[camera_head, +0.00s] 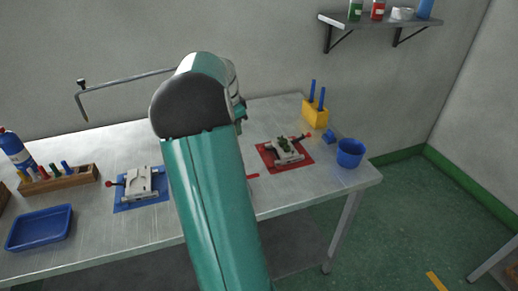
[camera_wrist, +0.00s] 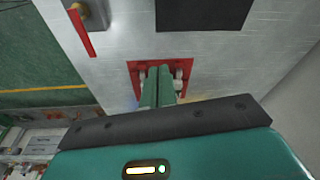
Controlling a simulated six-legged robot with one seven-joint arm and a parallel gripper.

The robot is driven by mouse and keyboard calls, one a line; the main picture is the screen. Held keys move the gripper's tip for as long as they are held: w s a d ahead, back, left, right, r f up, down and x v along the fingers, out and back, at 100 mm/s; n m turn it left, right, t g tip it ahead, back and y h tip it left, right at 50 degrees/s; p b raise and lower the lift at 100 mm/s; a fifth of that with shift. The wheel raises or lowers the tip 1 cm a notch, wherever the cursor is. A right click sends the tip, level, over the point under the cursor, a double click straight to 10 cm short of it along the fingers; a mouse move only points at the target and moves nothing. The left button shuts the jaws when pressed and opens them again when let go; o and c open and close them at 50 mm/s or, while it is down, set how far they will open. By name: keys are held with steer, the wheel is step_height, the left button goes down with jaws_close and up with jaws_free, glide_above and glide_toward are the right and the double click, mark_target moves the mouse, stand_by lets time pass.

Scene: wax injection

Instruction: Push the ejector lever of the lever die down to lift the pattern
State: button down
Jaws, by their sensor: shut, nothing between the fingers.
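A pale die (camera_head: 289,158) with green on top sits on a red mat (camera_head: 268,158) right of my arm in the head view. I cannot tell for sure which is the lever die. In the wrist view my gripper (camera_wrist: 158,72) is shut and empty in front of the red mat (camera_wrist: 134,68); its fingers hide most of the die there. Contact cannot be told. My arm hides the gripper in the head view.
A yellow holder (camera_head: 315,114) and blue cup (camera_head: 350,153) stand at the table's right end. A blue tray (camera_head: 40,228) and wooden rack (camera_head: 60,180) are at the left. A red handle (camera_wrist: 82,32) and a dark flat rectangle (camera_wrist: 203,15) show in the wrist view.

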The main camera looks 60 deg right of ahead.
steer(key=s+d+f+m+g, duration=0.1)
steer(key=s+d+f+m, duration=0.1)
steer(key=d, duration=0.3)
steer(key=shift+s+d+f, duration=0.25)
steer(key=shift+s+f, duration=0.25)
steer(key=shift+s, duration=0.35)
steer(key=shift+f, duration=0.1)
steer(key=shift+x, duration=3.4)
step_height(320, 180, down, 2)
steer(key=shift+f, duration=0.1)
steer(key=shift+w+a+r, duration=0.3)
steer(key=shift+w+a, duration=0.25)
steer(key=shift+w+a+r, duration=0.35)
steer(key=shift+w+a, duration=0.2)
steer(key=shift+d, duration=0.1)
